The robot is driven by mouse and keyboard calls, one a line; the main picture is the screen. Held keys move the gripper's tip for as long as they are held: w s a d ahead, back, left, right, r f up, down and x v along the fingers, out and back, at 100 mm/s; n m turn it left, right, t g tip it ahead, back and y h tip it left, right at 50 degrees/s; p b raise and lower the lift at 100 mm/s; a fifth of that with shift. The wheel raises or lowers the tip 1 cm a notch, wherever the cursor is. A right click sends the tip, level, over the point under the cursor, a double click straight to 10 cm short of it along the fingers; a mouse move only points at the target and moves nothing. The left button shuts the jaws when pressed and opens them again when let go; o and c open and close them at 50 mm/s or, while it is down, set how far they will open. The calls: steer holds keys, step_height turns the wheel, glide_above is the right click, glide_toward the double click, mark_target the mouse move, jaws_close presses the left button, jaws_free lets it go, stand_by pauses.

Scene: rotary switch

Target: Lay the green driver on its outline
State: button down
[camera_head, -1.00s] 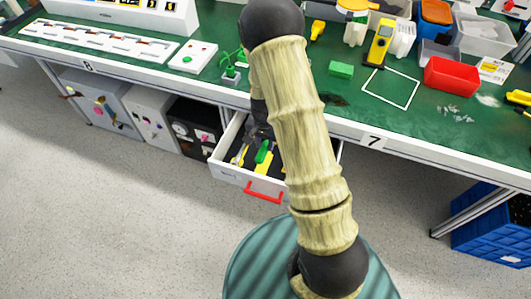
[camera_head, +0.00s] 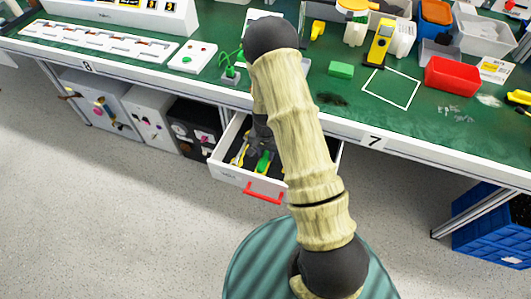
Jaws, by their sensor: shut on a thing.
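The open white drawer (camera_head: 232,178) with a red handle (camera_head: 264,192) hangs out below the bench edge. A green driver (camera_head: 264,162) is low in the drawer, its green handle toward the drawer front. My dark gripper (camera_head: 263,146) reaches down into the drawer at the driver's far end and is shut on it. The fingertips are small and partly hidden by my arm. I cannot tell whether the driver touches the drawer floor. Its outline cannot be made out.
Yellow tools (camera_head: 240,154) lie in the drawer left of the driver. The green bench (camera_head: 345,110) above carries a red bin (camera_head: 452,76), a green block (camera_head: 341,69) and a yellow meter (camera_head: 379,46). A blue crate (camera_head: 495,232) stands at lower right.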

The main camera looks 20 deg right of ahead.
mark_target(266, 155)
steer(key=shift+f, duration=0.2)
steer(key=c, duration=1.1)
jaws_free()
steer(key=shift+r, duration=0.1)
step_height(266, 155, up, 12)
steer(key=p, duration=0.1)
steer(key=shift+r, duration=0.15)
steer(key=s+r+n+t, duration=0.2)
steer(key=s+r+n, duration=0.5)
steer(key=s+r, duration=0.8)
steer(key=shift+s+a+t, duration=0.3)
steer(key=shift+a, duration=0.15)
